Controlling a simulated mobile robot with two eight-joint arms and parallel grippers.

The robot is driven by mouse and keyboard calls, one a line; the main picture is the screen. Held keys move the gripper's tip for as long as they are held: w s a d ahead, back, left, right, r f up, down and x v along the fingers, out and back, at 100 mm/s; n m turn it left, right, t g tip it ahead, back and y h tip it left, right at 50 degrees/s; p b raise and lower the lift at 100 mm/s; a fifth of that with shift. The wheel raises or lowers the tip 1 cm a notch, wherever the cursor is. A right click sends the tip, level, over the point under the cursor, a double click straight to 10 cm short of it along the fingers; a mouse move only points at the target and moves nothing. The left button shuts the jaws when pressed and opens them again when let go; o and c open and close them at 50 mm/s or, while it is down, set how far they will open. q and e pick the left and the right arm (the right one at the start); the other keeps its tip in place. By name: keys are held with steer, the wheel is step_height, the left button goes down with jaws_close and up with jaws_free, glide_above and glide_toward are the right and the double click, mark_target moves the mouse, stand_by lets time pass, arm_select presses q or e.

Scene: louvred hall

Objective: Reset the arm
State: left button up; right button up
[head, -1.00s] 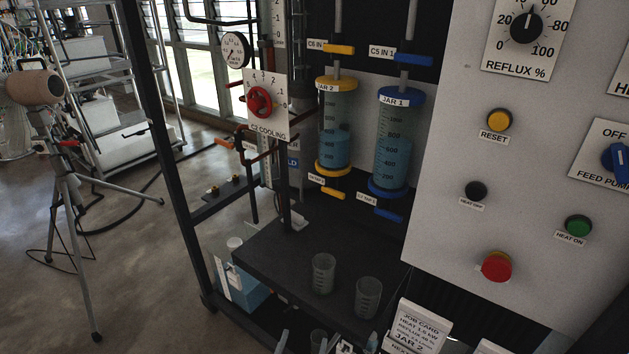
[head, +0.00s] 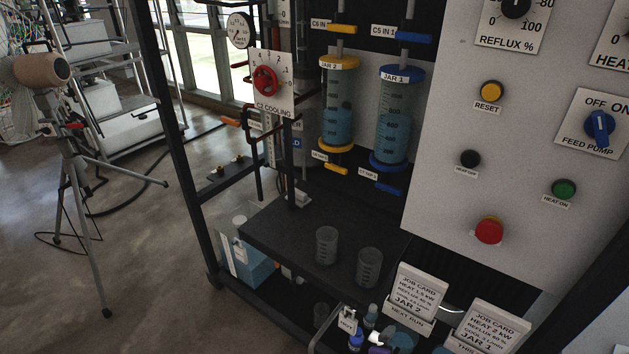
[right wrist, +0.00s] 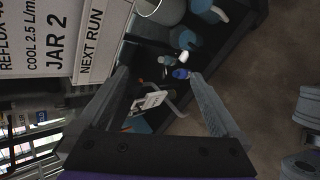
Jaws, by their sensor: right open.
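My right gripper (right wrist: 160,72) shows in the right wrist view with its two fingers wide apart and nothing between them. Beyond the fingers, and apart from them, are a small white label and small bottles on a low dark shelf. The job card marked JAR 2 and NEXT RUN (right wrist: 45,38) fills the upper left of that view, close to the left finger. The same card (head: 415,285) stands at the lower middle of the head view. Neither gripper shows in the head view, and my left gripper is in no current frame.
A dark shelf with two clear beakers (head: 326,246) (head: 369,267) stands before the blue-filled jars JAR 2 (head: 337,125) and JAR 1 (head: 394,140). The control panel (head: 525,185) rises at right. A second job card (head: 490,330) stands lower right. Open floor (head: 150,240) lies left.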

steer(key=s+d+r+m+g+y, duration=0.1)
steer(key=s+m+g+y, duration=0.15)
steer(key=s+m, duration=0.5)
steer(key=s+d+r+m+g+y, duration=0.1)
steer(key=s+m+y, duration=0.2)
steer(key=s+m, duration=0.4)
arm_select(q)
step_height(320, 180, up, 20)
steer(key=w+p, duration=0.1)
steer(key=p, duration=1.7)
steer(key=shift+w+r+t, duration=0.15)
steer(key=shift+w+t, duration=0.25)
arm_select(e)
step_height(320, 180, up, 20)
steer(key=w+t, duration=0.1)
steer(key=w, duration=0.1)
steer(key=shift+w+a+m, duration=0.25)
steer(key=shift+a+m, duration=0.15)
steer(key=shift+m, duration=0.05)
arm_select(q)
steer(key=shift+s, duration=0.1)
arm_select(e)
steer(key=shift+s, duration=0.1)
